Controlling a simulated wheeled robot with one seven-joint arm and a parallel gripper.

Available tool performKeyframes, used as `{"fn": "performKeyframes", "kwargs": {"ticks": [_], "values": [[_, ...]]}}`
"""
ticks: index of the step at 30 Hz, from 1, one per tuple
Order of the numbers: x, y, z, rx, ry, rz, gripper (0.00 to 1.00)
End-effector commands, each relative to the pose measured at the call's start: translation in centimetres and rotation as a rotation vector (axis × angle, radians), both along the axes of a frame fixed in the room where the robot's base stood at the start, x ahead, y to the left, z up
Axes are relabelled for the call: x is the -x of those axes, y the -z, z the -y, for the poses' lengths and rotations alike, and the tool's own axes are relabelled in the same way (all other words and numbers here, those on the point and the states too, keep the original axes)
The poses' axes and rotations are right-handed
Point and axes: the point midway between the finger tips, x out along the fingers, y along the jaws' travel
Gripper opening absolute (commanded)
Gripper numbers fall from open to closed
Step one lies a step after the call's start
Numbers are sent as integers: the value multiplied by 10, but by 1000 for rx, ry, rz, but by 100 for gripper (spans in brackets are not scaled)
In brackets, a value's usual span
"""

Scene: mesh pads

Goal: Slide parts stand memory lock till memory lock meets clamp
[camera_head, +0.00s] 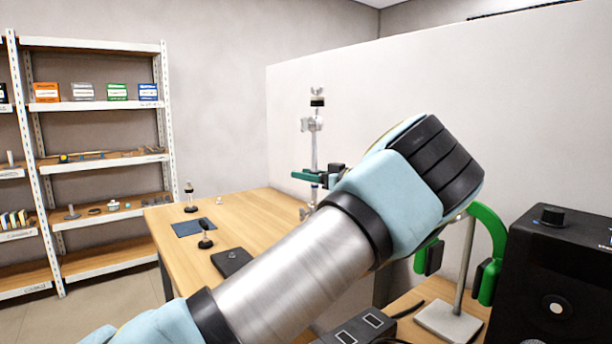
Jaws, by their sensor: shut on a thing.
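The parts stand (315,150) is an upright metal rod at the back of the wooden table, in front of the pale partition. A silvery clamp (312,124) sits on its upper half, with a dark collar above it near the top. My gripper (308,176), with teal and dark parts, reaches the rod from the right, below the clamp. It is shut at the rod on the memory lock, which the gripper mostly hides. A stretch of bare rod shows between my gripper and the clamp. My arm covers part of the stand's lower end.
The wooden table (262,205) holds a dark blue mat (193,227), small dark stands and a black flat block (231,261). At the right are a green-armed stand (487,250) and a black speaker-like box (560,270). Shelves (100,105) stand at the left.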

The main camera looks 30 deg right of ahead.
Motion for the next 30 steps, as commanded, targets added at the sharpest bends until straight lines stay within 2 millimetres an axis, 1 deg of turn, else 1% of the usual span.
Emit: {"fn": "performKeyframes", "kwargs": {"ticks": [22, 26, 30], "values": [[0, 1, 0, 0, -1, 0, 0], [1, 8, 0, -1, -1, 0, 0], [1, 23, 0, 0, -1, -1, 0]]}}
